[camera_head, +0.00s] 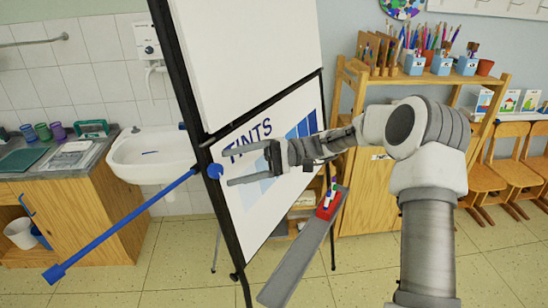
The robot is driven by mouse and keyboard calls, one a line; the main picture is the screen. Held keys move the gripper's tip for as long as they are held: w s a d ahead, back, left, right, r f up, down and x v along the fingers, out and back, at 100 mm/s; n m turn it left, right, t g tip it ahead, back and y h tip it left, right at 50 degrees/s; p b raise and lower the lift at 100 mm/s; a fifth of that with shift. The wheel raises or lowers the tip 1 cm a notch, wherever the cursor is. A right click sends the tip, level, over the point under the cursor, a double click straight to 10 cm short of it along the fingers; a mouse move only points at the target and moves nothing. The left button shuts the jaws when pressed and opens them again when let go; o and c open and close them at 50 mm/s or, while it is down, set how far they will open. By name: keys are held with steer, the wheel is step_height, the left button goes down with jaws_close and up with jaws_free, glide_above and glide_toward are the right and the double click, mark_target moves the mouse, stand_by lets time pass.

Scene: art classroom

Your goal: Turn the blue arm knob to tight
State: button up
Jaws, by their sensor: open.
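The round blue knob (215,171) sits on the black side post of the easel (188,85). A long blue arm (125,226) slants from near the knob down to the left and ends in a blue block. I cannot read any tight or loose mark on the knob. My gripper (229,167) comes in from the right in front of the board, fingers pointing left at the knob. Its two fingers are open, one above the other, with nothing seen between them. The tips look just right of the knob; I cannot tell whether they touch it.
The board reads "TINTS" (248,138). A grey tray (305,250) with a red eraser and markers juts out below it. A white sink (150,155) and wooden cabinet (85,215) stand behind left. A wooden shelf (360,205) and chairs (515,170) stand right.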

steer(key=b+v, duration=0.2)
steer(key=v, duration=1.2)
steer(key=shift+d, duration=0.35)
steer(key=shift+w, duration=0.1)
steer(key=s+a+r+m+t+h, duration=0.15)
steer(key=s+a+t+h, duration=0.35)
steer(key=s+h, duration=0.55)
steer(key=s+d+t+h, duration=0.3)
steer(key=s+d, duration=0.2)
steer(key=s, duration=0.5)
steer(key=s+d+t+h, duration=0.3)
steer(key=s+d+t, duration=0.1)
steer(key=s, duration=0.6)
steer(key=shift+d+f, duration=0.2)
steer(key=shift+d, duration=0.55)
